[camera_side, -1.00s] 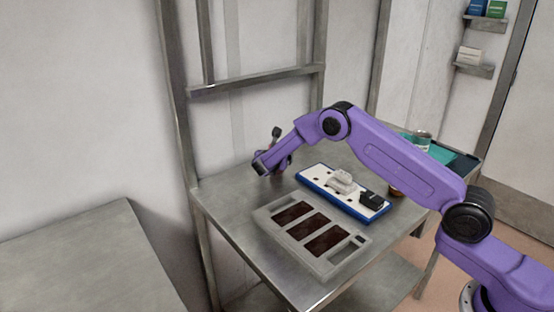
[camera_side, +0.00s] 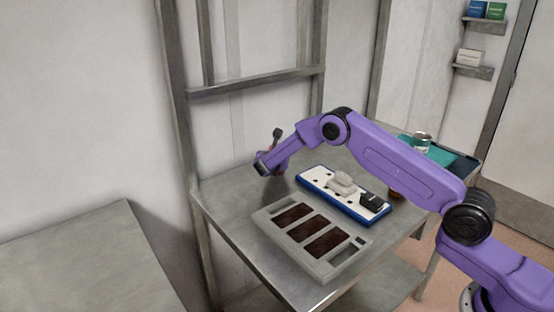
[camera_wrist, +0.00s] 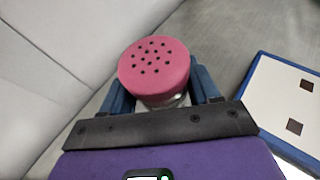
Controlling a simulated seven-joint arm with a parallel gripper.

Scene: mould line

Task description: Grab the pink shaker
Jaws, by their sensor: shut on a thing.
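The pink shaker (camera_wrist: 154,68) fills the middle of the wrist view, its round pink lid with several dark holes facing the camera and a clear body just showing below. My gripper (camera_wrist: 163,92) is shut on it, one blue finger on each side of the body. In the side view my gripper (camera_side: 270,168) is at the far left of the table, low over the top. There the shaker is almost wholly hidden behind my gripper. I cannot tell whether its base touches the table.
A blue-edged white board (camera_side: 315,181) with a grey piece (camera_side: 341,184) and a black block (camera_side: 371,202) lies right of my gripper. A grey tray (camera_side: 326,268) with dark-filled cavities is at the front. A can (camera_side: 422,139) stands at the back right. A metal frame rises behind.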

